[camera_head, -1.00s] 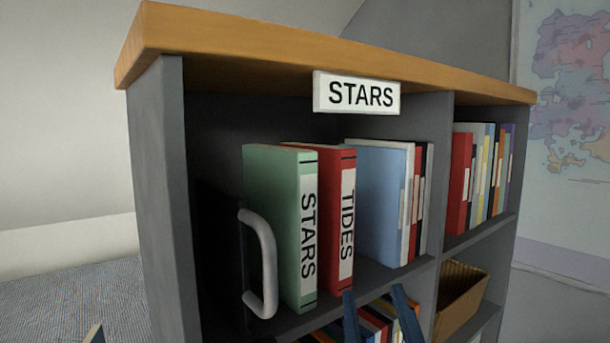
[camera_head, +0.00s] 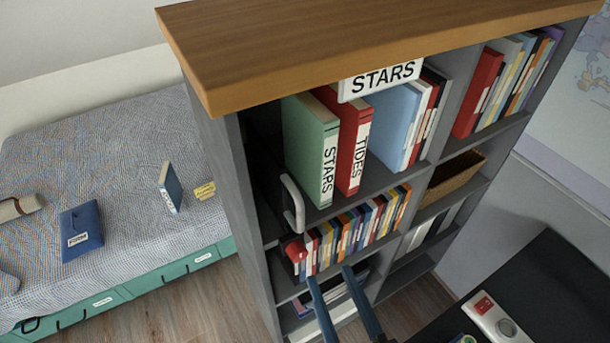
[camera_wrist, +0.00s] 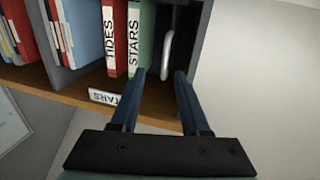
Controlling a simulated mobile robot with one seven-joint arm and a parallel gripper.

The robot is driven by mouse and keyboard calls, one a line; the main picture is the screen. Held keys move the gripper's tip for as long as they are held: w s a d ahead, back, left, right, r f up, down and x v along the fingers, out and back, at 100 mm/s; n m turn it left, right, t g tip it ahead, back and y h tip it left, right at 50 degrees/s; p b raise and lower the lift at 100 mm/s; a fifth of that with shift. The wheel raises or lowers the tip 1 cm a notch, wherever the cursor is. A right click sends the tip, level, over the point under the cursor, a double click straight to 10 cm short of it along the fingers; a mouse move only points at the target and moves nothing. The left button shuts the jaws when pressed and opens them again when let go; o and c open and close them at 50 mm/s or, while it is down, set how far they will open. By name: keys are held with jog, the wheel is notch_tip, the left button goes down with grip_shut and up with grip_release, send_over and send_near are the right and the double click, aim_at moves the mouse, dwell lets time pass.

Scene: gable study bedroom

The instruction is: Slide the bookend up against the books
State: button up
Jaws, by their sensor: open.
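The bookend (camera_head: 292,203) has a light grey loop handle and a dark plate, hard to see against the dark shelf. It stands upright at the left of the top left compartment, beside the green STARS binder (camera_head: 312,150). I cannot tell whether they touch. The red TIDES binder (camera_head: 353,145) stands right of STARS. In the wrist view the picture is turned over, and the handle (camera_wrist: 167,52) shows just beyond the fingertips. My gripper (camera_head: 329,273) is open and empty, with two blue fingers in front of the shelf, apart from the handle.
The bookcase (camera_head: 226,170) has a wooden top with a STARS sign (camera_head: 381,80) on its front edge. Books fill the row below (camera_head: 355,230). A bed (camera_head: 100,140) lies left; a dark desk (camera_head: 560,290) is at lower right.

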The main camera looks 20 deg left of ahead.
aim_at(302, 220)
jog(key=p+x, duration=0.2)
jog(key=x, duration=0.1)
jog(key=r+p+x, duration=0.1)
jog(key=p+x, duration=0.1)
jog(key=x, duration=0.2)
jog(key=r+p+x, duration=0.1)
jog(key=p+x, duration=0.1)
jog(key=x, duration=0.1)
jog(key=shift+s+a+p, duration=0.2)
jog(key=shift+a+p, duration=0.15)
jog(key=shift+a, duration=0.2)
jog(key=shift+w+a+f, duration=0.2)
jog(key=shift+w+a, duration=0.25)
jog(key=shift+w, duration=0.05)
jog(key=shift+c, duration=0.3)
grip_shut()
